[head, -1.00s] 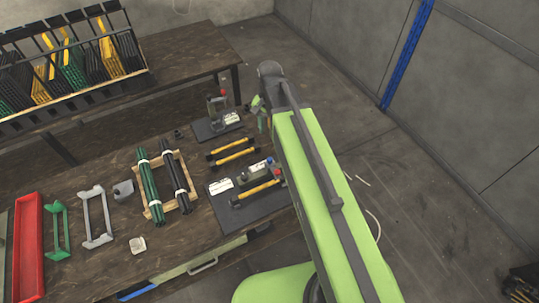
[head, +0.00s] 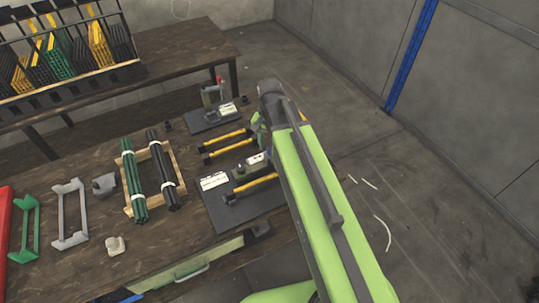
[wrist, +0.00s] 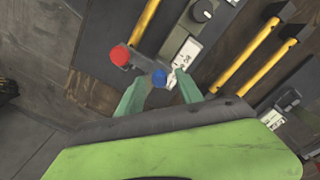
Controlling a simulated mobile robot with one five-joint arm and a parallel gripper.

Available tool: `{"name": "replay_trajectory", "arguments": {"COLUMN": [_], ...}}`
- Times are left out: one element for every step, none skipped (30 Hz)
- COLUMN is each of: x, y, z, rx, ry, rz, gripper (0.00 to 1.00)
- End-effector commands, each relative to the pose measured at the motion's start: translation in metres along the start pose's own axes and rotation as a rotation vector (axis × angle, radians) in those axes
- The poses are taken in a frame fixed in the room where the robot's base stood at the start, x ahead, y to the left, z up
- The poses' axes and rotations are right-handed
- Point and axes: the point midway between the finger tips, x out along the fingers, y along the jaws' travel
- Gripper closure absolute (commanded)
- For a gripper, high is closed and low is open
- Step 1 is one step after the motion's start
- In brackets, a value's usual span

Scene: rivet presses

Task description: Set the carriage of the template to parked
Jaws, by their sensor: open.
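My gripper (wrist: 160,90) is open and empty, its two green fingers pointing at the near device. A blue knob (wrist: 159,77) shows between the fingertips; whether they touch it I cannot tell. Left of it is a red knob (wrist: 120,55) at the end of a yellow bar (wrist: 147,18). A grey-green body with a black knob (wrist: 203,12) and a white label (wrist: 187,52) lie alongside. In the head view this device sits on a dark plate (head: 222,217), partly hidden by my arm. No part is clearly marked as the template or its carriage.
A second device (head: 213,97) with a red top stands behind on its own plate. A wooden rack (head: 172,190) of green and black rods and several brackets (head: 70,215) lie left. Open floor is on the right.

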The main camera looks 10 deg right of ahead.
Motion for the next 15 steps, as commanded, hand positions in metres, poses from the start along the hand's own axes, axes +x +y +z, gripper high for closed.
{"name": "replay_trajectory", "arguments": {"x": [0.0067,0.0068,0.0064,0.0058,0.0052,0.0046,0.0044,0.0044,0.0044,0.0044,0.0044,0.0044,0.0044,0.0044,0.0044], "y": [0.0,0.0,0.0,0.0,0.0,0.0,0.0001,0.0001,0.0001,0.0001,0.0001,0.0001,0.0001,0.0001,0.0001], "z": [0.0,0.0,0.0,0.0,-0.0001,-0.0001,0.0,0.0,-0.0001,-0.0001,-0.0001,-0.0001,-0.0001,-0.0001,-0.0001], "rx": [0.0,0.0,0.0,0.0,0.0,0.0,0.0,0.0,0.0,0.0,0.0,0.0,0.0,0.0,0.0], "ry": [0.0,0.0,0.0,0.0,0.0,0.0,0.0,0.0,0.0,0.0,0.0,0.0,0.0,0.0,0.0], "rz": [0.0,0.0,0.0,0.0,0.0,0.0,0.0,0.0,0.0,0.0,0.0,0.0,0.0,0.0,0.0], "gripper": [0.57,0.57,0.57,0.57,0.57,0.57,0.57,0.57,0.58,0.62,0.66,0.72,0.75,0.79,0.85]}}
